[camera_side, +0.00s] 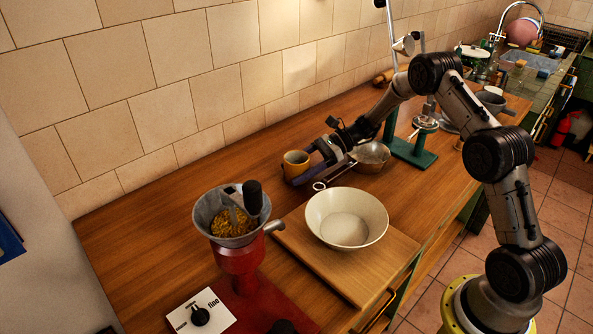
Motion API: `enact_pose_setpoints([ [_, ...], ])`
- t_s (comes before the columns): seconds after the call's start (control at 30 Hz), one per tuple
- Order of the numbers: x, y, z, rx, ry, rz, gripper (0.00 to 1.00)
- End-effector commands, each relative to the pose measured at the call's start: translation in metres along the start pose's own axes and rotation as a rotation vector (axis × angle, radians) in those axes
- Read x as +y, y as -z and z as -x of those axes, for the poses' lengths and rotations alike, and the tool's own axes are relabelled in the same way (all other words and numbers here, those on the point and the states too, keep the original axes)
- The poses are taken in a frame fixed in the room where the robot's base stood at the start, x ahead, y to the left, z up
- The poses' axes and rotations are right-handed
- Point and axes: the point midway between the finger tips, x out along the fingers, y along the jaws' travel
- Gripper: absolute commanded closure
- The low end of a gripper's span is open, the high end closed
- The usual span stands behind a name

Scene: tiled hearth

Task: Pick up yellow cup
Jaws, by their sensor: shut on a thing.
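The yellow cup (296,164) is a small ochre cup near the middle of the wooden counter, toward the tiled wall. Its open mouth faces up and it looks upright. My gripper (309,167) reaches in from the right and is shut on the cup at its right side. The fingers cover part of the cup's right side. I cannot tell whether the cup's base touches the counter.
A cream bowl (347,218) sits on a wooden board (390,270) in front. A red grinder (240,262) with a grey hopper stands at left front. A copper-coloured bowl (371,157) and a green scale (412,154) are right of my gripper. The counter left of the cup is clear.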

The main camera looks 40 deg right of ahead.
Motion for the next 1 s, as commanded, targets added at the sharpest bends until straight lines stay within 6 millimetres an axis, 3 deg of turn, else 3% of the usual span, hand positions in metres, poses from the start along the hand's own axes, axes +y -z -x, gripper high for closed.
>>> enact_pose_setpoints([
  [0.27, 0.001, -0.031, 0.014, -0.002, 0.002, 0.006, 0.92],
  [0.57, 0.053, -0.080, 0.054, -0.001, 0.004, 0.003, 0.92],
  [0.8, 0.101, -0.092, 0.078, -0.001, 0.003, 0.002, 0.92],
  [1.0, 0.124, -0.098, 0.089, -0.001, 0.002, 0.002, 0.92],
])
